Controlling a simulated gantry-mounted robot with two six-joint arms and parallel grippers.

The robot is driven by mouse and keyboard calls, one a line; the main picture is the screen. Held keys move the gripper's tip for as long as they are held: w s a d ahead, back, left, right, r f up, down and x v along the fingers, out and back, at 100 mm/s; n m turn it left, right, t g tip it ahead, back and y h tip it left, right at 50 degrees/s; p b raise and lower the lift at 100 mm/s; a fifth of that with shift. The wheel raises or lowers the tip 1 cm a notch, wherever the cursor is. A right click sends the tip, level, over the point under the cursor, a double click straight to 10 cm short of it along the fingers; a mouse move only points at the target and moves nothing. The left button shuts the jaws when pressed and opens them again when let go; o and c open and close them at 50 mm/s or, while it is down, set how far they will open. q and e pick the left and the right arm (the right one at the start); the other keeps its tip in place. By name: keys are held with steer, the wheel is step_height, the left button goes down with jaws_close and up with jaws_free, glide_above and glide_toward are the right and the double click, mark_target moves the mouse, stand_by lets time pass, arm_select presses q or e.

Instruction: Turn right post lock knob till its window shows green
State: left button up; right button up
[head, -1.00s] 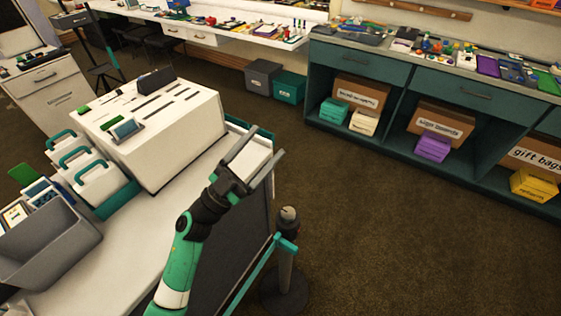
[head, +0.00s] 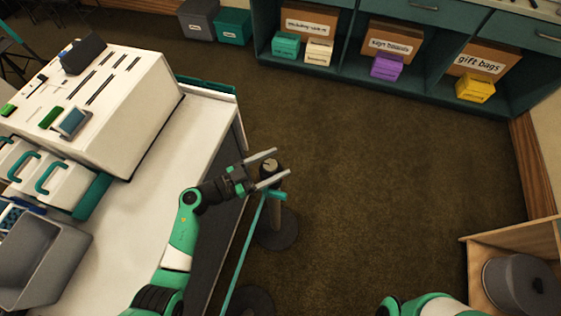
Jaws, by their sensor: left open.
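A belt post (head: 274,211) stands on the floor beside the white counter, with a round dark base and a teal belt running from it toward the bottom of the head view. Its knob (head: 270,164) is a grey-topped dark cap at the top. My left gripper (head: 281,163) is open, its two pale fingers pointing right. The knob shows between the fingers; I cannot tell whether they are level with it or above it, and no contact is clear. The lock window and its colour cannot be made out. My right gripper is out of view; only a green arm part shows at the bottom right.
The white counter (head: 165,160) with a slotted white box (head: 140,118) and a grey bin (head: 70,260) is at left. A second round base (head: 248,303) lies at the bottom edge. A wooden crate (head: 490,245) with a dark pot is at right. The carpet between is clear.

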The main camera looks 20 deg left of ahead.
arm_select(q)
steer(key=shift+x, duration=1.15)
steer(key=shift+r, duration=0.1)
jaws_close()
